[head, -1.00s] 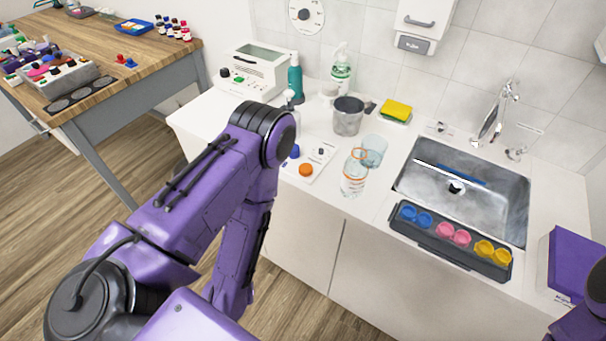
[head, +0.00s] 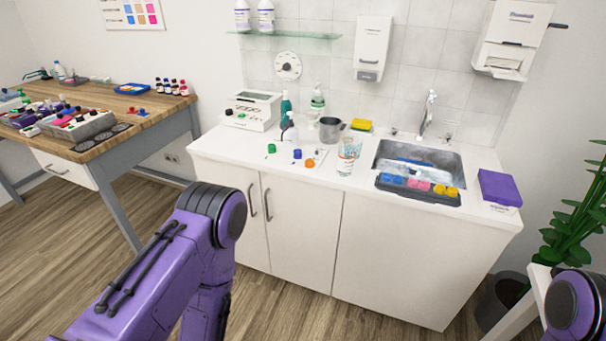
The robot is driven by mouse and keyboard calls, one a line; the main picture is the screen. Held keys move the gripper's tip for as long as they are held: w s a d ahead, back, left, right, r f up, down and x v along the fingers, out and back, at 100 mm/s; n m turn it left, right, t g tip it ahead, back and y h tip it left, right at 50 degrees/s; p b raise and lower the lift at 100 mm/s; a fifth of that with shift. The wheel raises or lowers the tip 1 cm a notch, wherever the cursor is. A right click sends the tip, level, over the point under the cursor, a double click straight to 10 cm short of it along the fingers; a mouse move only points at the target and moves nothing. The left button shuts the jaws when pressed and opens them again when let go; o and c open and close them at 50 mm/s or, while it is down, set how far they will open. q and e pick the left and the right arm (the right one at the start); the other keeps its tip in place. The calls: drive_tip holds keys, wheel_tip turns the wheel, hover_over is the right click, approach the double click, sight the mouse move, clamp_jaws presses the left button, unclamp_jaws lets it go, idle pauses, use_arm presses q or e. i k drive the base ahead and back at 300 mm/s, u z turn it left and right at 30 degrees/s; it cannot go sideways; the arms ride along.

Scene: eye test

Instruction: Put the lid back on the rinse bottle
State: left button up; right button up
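A clear bottle (head: 345,166) with an orange ring at its neck stands upright on the white counter, with no lid visible on it. A clear tumbler (head: 353,146) is right behind it and overlaps it in view. Left of the bottle, an orange lid (head: 309,163) and a blue lid (head: 297,154) lie on or by a pale card (head: 320,156). A green lid-like piece (head: 271,149) lies farther left. My purple arms show at lower left and lower right, in front of the counter. Both grippers are out of view.
A grey mug (head: 329,130) stands behind the bottle. The sink (head: 447,158) is to the right, with a dark tray of coloured cups (head: 419,188) at its front edge. A purple box (head: 499,188) sits at the counter's right end. Open floor lies before the cabinet.

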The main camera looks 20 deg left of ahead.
sight(346, 154)
drive_tip(key=u, duration=0.85)
drive_tip(key=i, duration=1.35)
drive_tip(key=z, duration=0.6)
